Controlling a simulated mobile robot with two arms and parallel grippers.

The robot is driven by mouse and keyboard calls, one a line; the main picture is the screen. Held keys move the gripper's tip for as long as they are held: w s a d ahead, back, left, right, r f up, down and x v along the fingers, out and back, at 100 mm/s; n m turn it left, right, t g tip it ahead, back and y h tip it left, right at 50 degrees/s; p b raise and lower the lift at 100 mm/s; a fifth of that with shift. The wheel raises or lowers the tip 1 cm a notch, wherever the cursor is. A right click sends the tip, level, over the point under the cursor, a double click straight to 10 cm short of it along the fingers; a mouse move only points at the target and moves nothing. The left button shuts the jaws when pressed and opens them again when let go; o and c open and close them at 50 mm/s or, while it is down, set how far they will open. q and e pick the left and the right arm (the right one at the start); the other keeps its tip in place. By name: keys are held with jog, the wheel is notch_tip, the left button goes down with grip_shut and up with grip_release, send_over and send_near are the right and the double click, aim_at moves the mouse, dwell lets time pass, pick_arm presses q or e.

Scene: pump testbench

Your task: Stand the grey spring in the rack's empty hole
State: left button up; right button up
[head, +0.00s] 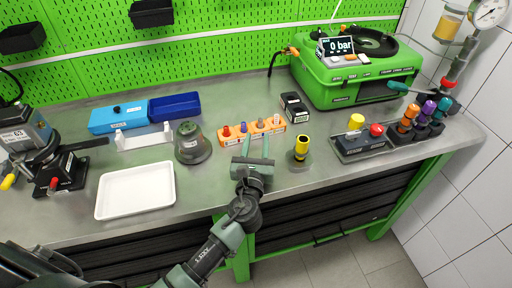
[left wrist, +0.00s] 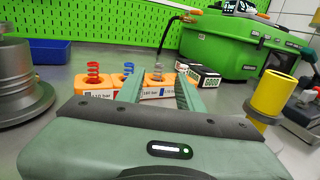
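The orange spring rack (head: 231,141) stands on the bench and also shows in the left wrist view (left wrist: 70,91). My left gripper (head: 257,144) is in front of the rack, also in the left wrist view (left wrist: 160,90). Its fingers are apart, with the grey spring showing between and beyond them, apparently untouched. I see no empty hole. My right gripper is not in view.
A grey bell-shaped part (head: 192,145) stands left of the rack, a yellow-topped part (head: 301,148) right of it. A black box (head: 294,107) and the green test unit (head: 345,85) are behind. A white tray (head: 135,190) lies front left.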

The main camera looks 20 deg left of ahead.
pick_arm(q)
jog(key=shift+v, duration=1.3)
